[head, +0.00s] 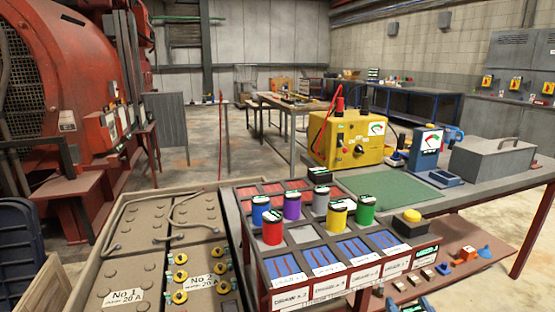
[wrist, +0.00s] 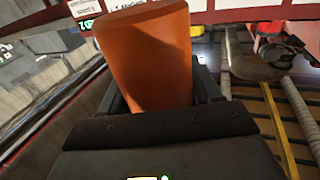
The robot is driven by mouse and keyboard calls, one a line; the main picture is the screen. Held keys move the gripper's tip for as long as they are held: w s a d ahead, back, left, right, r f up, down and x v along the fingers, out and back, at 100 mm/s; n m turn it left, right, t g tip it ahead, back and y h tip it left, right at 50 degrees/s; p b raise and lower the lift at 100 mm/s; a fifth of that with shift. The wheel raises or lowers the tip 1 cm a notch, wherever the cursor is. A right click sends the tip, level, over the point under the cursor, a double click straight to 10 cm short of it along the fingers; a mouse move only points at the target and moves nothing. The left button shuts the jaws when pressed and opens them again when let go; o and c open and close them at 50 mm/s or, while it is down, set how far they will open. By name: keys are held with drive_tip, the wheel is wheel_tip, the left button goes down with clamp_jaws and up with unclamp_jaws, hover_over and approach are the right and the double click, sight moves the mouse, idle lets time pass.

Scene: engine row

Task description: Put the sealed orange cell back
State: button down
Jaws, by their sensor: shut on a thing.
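An orange cell (wrist: 148,50), a smooth rounded cylinder, fills the upper middle of the wrist view. My gripper (wrist: 158,92) is shut on it, with dark jaws on both sides. The cell's lower end is hidden by the gripper, and I cannot see a seal on it. In the head view I cannot clearly make out the orange cell or my gripper. The cell rack (head: 300,234) there holds upright blue (head: 260,211), purple (head: 292,205), red (head: 272,228), yellow (head: 337,217), green (head: 365,211) and grey (head: 320,199) cells. Some of its bays show no cell.
A labelled red-framed edge (wrist: 225,12) crosses the top of the wrist view, close behind the cell. A yellow tester (head: 345,140) and a green mat (head: 380,190) are on the bench behind the rack. A battery tray (head: 150,250) is at left. Small items lie on a low red shelf (head: 500,226).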

drive_tip(key=s+a+f, duration=0.2)
drive_tip(key=s+f, duration=0.2)
drive_tip(key=f, duration=0.3)
drive_tip(key=s+a+f, duration=0.2)
drive_tip(key=s+f, duration=0.3)
drive_tip(key=f, duration=0.2)
drive_tip(key=shift+s+a+f+y, duration=0.25)
drive_tip(key=shift+a+f+y, duration=0.05)
drive_tip(key=shift+a+f, duration=0.1)
drive_tip(key=shift+w+d, duration=0.1)
